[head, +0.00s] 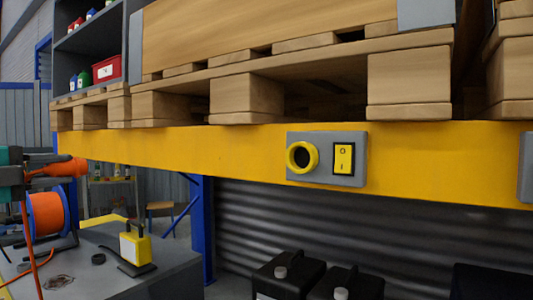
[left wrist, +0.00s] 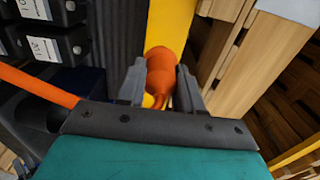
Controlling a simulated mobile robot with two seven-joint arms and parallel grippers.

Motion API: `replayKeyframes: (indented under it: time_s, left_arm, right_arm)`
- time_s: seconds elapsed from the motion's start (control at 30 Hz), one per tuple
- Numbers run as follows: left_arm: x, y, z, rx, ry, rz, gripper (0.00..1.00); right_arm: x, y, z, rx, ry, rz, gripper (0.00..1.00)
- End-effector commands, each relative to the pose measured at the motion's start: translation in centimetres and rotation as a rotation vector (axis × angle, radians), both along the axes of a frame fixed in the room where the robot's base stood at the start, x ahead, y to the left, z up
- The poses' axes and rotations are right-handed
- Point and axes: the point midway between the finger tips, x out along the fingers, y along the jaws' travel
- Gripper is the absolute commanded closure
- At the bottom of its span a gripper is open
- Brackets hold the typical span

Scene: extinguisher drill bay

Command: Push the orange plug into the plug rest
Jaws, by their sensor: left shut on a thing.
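The orange plug (head: 66,168) is at the far left of the head view, held roughly level with its tip toward the right. My left gripper (head: 38,180) is shut on it. In the left wrist view the plug (left wrist: 162,68) sits between the two dark fingers of the left gripper (left wrist: 161,84). A round dark opening with a yellow ring (head: 302,157), which looks like the plug rest, is on a grey plate on the yellow beam. The plug is well to its left and apart from it. My right gripper is out of view.
The yellow beam (head: 230,150) runs under wooden pallets (head: 246,97). A rocker switch (head: 343,159) is right beside the ringed opening. An orange cable reel (head: 48,214) is at left. Black boxes (head: 288,275) stand low.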

Motion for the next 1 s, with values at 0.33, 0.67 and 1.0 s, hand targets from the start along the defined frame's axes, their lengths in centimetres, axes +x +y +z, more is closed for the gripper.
replayKeyframes:
  time_s: [0.33,0.67,1.0]
  left_arm:
    - [1.2,2.1,-0.2,-0.002,-0.001,0.000,1.00]
    - [2.4,4.1,-0.5,-0.004,-0.001,0.000,1.00]
    - [3.6,6.2,-0.9,-0.004,0.000,0.001,1.00]
  right_arm:
    - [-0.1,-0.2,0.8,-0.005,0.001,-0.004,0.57]
    - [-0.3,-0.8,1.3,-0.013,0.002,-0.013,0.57]
    - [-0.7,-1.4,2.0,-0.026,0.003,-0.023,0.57]
